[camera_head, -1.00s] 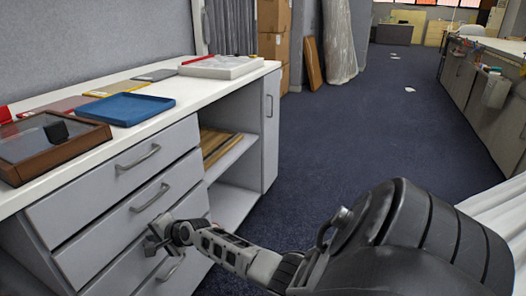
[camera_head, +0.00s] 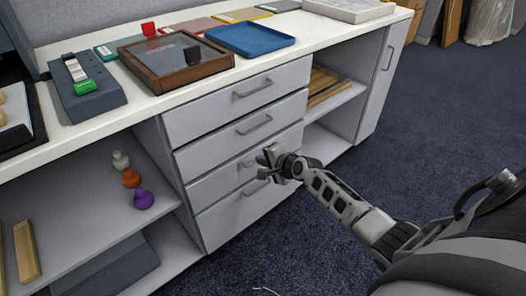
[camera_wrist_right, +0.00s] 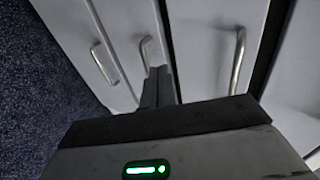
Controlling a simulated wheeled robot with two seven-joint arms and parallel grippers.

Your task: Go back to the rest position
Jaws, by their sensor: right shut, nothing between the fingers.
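My right gripper (camera_head: 268,162) is in front of the drawer cabinet (camera_head: 232,150), level with the lower drawers. It is shut and empty; its closed fingers show in the right wrist view (camera_wrist_right: 158,86) with drawer handles beyond them. I cannot tell whether it touches the cabinet front. The drawers all look closed. The arm reaches in from the lower right in the head view. My left gripper is not in view.
The countertop (camera_head: 150,103) holds a brown framed case (camera_head: 175,62), a blue tray (camera_head: 250,40) and a grey box with a green part (camera_head: 88,95). Small white, orange and purple (camera_head: 143,199) objects stand on the open shelf. Carpet (camera_head: 410,130) is clear at right.

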